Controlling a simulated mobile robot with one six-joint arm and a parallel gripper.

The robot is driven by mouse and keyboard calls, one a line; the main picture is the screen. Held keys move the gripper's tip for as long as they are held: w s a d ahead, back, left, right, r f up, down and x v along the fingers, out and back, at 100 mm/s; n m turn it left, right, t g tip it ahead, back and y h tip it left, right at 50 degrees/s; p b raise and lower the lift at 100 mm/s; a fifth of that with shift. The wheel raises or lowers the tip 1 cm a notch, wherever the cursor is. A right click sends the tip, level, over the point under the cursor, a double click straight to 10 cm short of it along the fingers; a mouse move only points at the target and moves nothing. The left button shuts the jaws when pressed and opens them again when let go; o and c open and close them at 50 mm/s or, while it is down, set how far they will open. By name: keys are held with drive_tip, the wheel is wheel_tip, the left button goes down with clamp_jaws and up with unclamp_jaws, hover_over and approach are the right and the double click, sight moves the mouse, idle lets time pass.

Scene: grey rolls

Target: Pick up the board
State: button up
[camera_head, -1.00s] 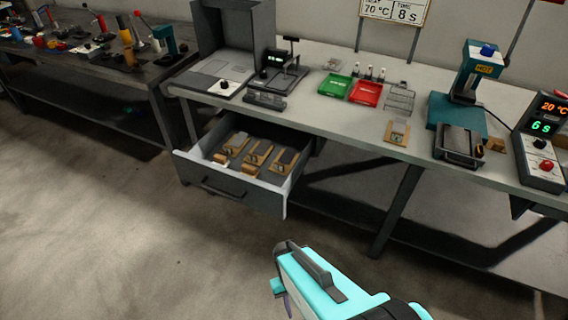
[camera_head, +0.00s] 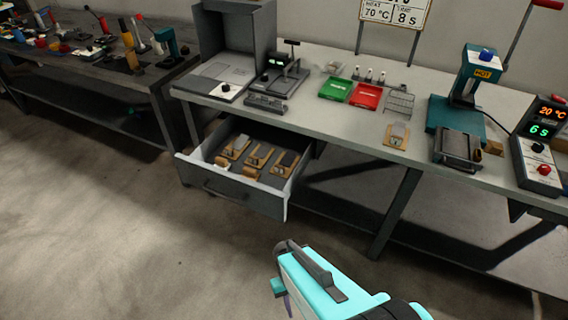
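A small tan board (camera_head: 397,141) with a grey piece on it lies flat on the workbench (camera_head: 345,128), between the wire rack and the press. Several similar tan boards with grey pieces (camera_head: 258,157) lie in the open drawer (camera_head: 238,192) under the bench's left part. I cannot tell from the picture which one the task names. A cyan part of my own arm shows at the bottom, in front of the bench and well apart from all boards. My gripper's fingertips cannot be made out.
Green (camera_head: 336,89) and red (camera_head: 366,96) trays, a wire rack (camera_head: 399,101), a teal press (camera_head: 466,91) and a control box (camera_head: 538,145) stand on the bench. The drawer juts out over the floor. A second cluttered bench (camera_head: 90,60) stands left. The foreground floor is clear.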

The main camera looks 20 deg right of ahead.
wheel_tip(320, 180, up, 15)
drive_tip(key=p, duration=1.4)
drive_tip(key=shift+r, duration=0.15)
drive_tip(key=shift+o, duration=0.4)
drive_tip(key=shift+s, duration=0.1)
